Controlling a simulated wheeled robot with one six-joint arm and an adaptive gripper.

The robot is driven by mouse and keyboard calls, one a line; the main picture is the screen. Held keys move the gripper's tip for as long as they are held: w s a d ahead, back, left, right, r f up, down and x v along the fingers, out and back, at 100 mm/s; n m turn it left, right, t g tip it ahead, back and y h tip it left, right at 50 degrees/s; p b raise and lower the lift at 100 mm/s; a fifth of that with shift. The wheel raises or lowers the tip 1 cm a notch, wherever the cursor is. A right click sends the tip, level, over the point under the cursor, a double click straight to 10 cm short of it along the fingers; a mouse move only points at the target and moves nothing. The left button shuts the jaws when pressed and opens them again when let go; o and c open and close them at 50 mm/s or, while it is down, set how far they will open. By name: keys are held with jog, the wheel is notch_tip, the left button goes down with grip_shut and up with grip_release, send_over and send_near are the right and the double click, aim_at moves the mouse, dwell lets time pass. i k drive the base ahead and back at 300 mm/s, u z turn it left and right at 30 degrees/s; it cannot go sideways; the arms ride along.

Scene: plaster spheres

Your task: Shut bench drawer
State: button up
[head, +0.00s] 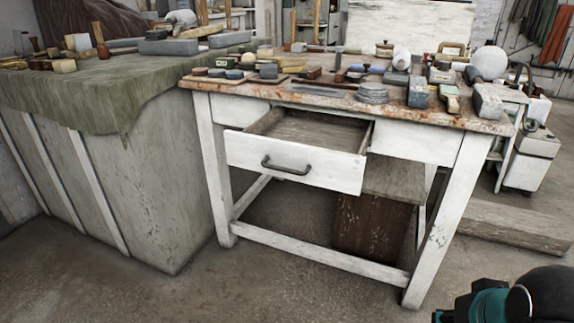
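The bench drawer (294,162) is white with worn paint and a dark curved handle (286,166). It is pulled out from the white wooden bench (412,141), and its bare wooden inside shows and looks empty. The bench top is worn and stained and carries many small tools and blocks. A dark and teal part of my arm shows at the lower right corner, well apart from the drawer. My gripper's fingers are not in view.
A cloth-covered block (133,160) stands close to the bench on the left. A dark brown box (372,226) is under the bench. A low wooden beam (511,226) lies at the right. The floor (275,293) in front of the bench is clear. A white sphere (488,62) sits at the bench's back right.

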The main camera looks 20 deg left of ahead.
aim_at(324, 149)
jog(key=u, duration=0.6)
jog(key=i, duration=1.05)
jog(key=u, duration=0.45)
